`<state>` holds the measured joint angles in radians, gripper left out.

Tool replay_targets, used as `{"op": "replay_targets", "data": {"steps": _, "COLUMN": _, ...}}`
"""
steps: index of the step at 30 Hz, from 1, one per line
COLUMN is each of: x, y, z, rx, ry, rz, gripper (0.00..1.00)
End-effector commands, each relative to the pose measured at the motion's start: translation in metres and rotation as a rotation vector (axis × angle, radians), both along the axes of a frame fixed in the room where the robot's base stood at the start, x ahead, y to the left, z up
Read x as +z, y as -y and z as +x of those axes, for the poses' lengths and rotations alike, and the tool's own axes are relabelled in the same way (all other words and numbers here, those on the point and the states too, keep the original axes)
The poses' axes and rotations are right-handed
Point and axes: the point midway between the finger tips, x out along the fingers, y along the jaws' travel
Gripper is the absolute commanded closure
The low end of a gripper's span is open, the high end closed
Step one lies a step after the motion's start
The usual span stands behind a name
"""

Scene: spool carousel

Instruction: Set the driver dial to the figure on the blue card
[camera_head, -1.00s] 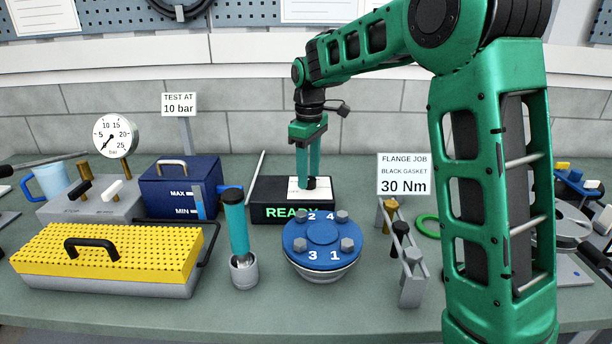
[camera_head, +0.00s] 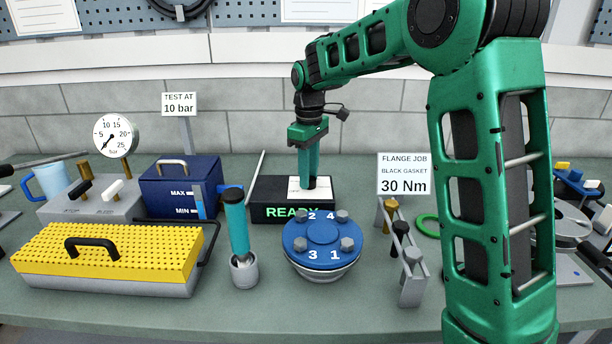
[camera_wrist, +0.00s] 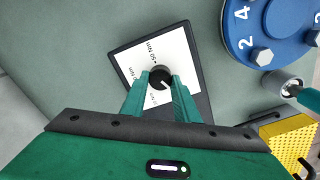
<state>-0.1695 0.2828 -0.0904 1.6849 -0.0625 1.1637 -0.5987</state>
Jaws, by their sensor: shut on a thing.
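The driver box (camera_head: 272,213) is black, shows READY in green and has a white plate (camera_head: 294,188) on top. A small black dial knob (camera_wrist: 160,76) sits on that plate. My gripper (camera_head: 308,184) points down over the box, its fingers shut on the knob from both sides. In the wrist view, the knob has a white pointer mark toward the lower right. A printed 50 Nm (camera_wrist: 143,53) is beside the knob; other figures are partly hidden or too small to read. A white card (camera_head: 404,174) reads FLANGE JOB, BLACK GASKET, 30 Nm. No blue card is visible.
A blue flange (camera_head: 322,237) with numbered bolts stands in front of the box. A teal-handled driver (camera_head: 237,225) stands upright in a holder to its left. A rack (camera_head: 412,284) is on the right. A yellow perforated case (camera_head: 130,249) fills the front left.

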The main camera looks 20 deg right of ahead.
Motion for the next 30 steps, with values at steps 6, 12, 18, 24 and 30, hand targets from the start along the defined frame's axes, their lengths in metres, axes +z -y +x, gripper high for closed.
{"op": "replay_targets", "data": {"steps": 6, "x": 0.0014, "y": 0.0025, "z": 0.0022, "rx": -0.146, "ry": 0.006, "rz": -0.001, "gripper": 0.95}}
{"op": "replay_targets", "data": {"steps": 12, "x": 0.0016, "y": 0.0028, "z": 0.0027, "rx": -0.331, "ry": 0.006, "rz": -0.001, "gripper": 0.95}}
{"op": "replay_targets", "data": {"steps": 18, "x": 0.0018, "y": 0.003, "z": 0.003, "rx": -0.521, "ry": 0.007, "rz": 0.0, "gripper": 0.95}}
{"op": "replay_targets", "data": {"steps": 24, "x": 0.0021, "y": 0.0031, "z": 0.0033, "rx": -0.71, "ry": 0.008, "rz": 0.0, "gripper": 0.95}}
{"op": "replay_targets", "data": {"steps": 30, "x": 0.0022, "y": 0.0031, "z": 0.0034, "rx": -0.883, "ry": 0.008, "rz": 0.001, "gripper": 0.95}}
